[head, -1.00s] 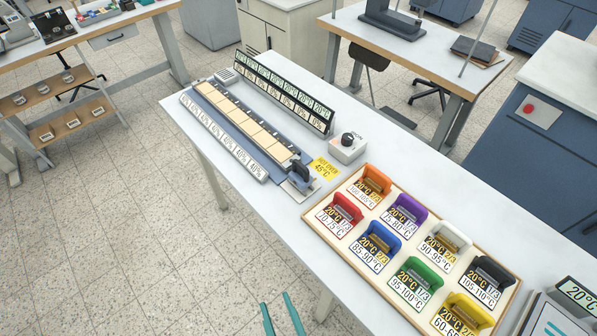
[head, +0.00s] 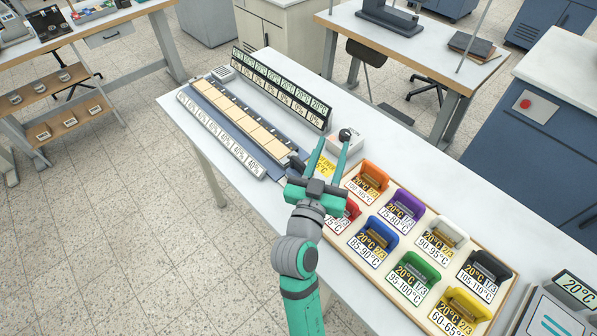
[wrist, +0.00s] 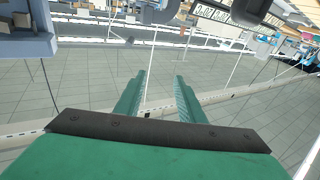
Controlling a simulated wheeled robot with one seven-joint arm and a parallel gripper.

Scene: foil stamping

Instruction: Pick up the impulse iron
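No object in view is plainly labelled as the impulse iron. A dark, handle-like device (head: 294,161) at the near end of the long blue-grey bed of cream squares may be it. My gripper (head: 332,143) now partly covers it in the head view. My gripper points away across the table, just right of that device and in front of the knob box. Its two green fingers are apart with nothing between them. In the wrist view the gripper (wrist: 160,80) also shows open and empty, with floor and blurred table parts beyond.
A wooden tray (head: 402,318) of several coloured, temperature-labelled holders lies close right; my arm partly hides the red one (head: 351,209). A grey box with a black knob (head: 345,136) stands beyond my fingers. A label rack (head: 283,90) runs behind the bed. A yellow sign (head: 324,168) is partly covered.

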